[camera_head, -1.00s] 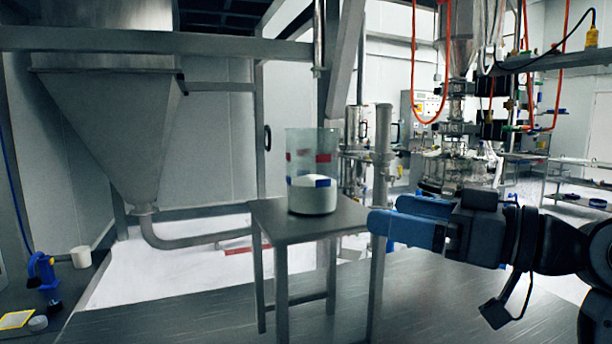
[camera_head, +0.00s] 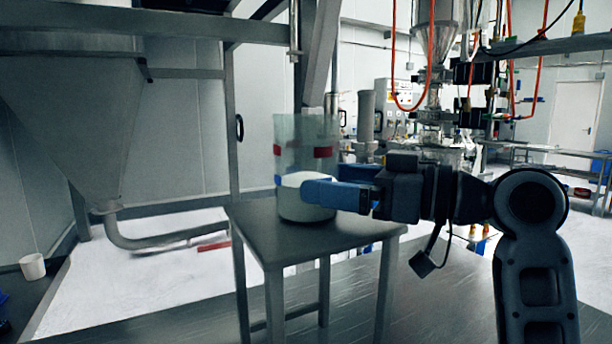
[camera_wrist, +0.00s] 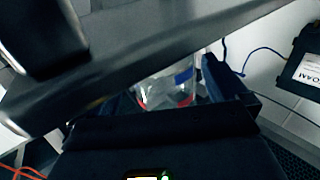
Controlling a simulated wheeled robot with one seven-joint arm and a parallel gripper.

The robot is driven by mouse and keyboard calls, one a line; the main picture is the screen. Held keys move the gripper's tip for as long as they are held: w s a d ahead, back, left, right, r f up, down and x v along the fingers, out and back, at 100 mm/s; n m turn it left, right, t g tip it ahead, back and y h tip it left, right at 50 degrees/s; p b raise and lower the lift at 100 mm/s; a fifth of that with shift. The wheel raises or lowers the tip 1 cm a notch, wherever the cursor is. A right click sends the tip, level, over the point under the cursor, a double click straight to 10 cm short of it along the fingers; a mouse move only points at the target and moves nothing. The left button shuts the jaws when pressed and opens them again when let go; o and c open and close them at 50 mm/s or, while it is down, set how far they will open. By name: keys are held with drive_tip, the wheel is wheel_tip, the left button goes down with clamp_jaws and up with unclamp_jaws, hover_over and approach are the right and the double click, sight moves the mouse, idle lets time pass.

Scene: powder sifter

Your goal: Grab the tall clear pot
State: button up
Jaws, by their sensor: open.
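The tall clear pot (camera_head: 304,155) stands upright on a small grey metal table (camera_head: 262,243). It has red and blue marks on its wall and white powder in its lower part. My gripper (camera_head: 335,192) is open, reaching in from the right at the height of the powder. In the wrist view the pot (camera_wrist: 168,92) shows ahead between the dark blue fingers, partly covered by the gripper body. I cannot tell whether a finger touches it.
A big grey hopper (camera_head: 70,120) with a bent pipe (camera_head: 150,240) stands to the left. A metal post and frame rise behind the pot. A white cup (camera_head: 33,266) sits at the far left. A dark worktop (camera_head: 440,315) lies in front.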

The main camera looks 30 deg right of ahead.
drive_tip(key=x, duration=0.3)
drive_tip(key=shift+w+f, duration=0.1)
drive_tip(key=c, duration=0.9)
